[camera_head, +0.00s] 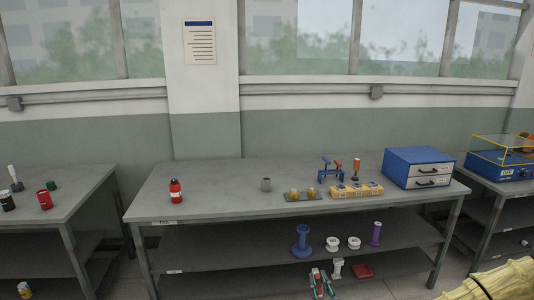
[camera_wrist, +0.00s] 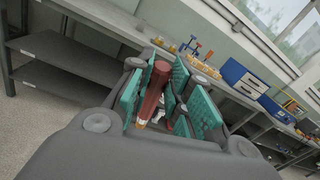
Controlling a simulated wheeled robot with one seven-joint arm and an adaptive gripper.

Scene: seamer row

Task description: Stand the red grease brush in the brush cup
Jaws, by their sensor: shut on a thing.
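My gripper (camera_wrist: 158,95) is shut on the red grease brush (camera_wrist: 152,90) in the wrist view. The brush's dark red handle lies between the teal finger pads, and a pale part shows at its lower end. My gripper is in front of the bench, apart from the bench top.
Spools and other items fill the shelves below.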

